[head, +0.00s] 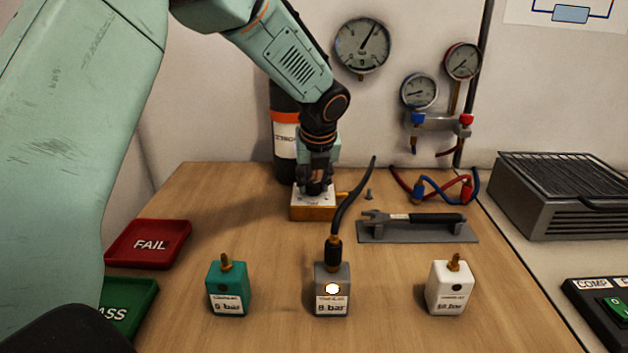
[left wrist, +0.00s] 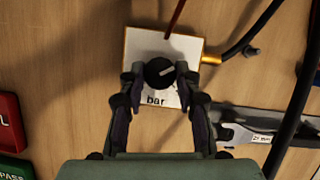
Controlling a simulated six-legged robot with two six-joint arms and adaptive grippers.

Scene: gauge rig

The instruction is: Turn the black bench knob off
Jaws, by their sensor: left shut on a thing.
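The black bench knob (left wrist: 159,73) sits on a white-topped box with "bar" lettering (left wrist: 138,46). In the left wrist view my left gripper (left wrist: 160,77) has a fingertip on each side of the knob and is shut on it. A pale line on the knob points up and to the right. In the head view the box (head: 313,211) stands at the back of the bench, and my left gripper (head: 315,188) comes down on it from above and hides the knob. My right gripper is not in view.
A grey block (head: 332,305) with a hose (head: 348,205) stands in front, between a green block (head: 228,300) and a white block (head: 449,300). A wrench (head: 415,217) lies on a grey holder at right. A red FAIL tray (head: 150,258) is at left.

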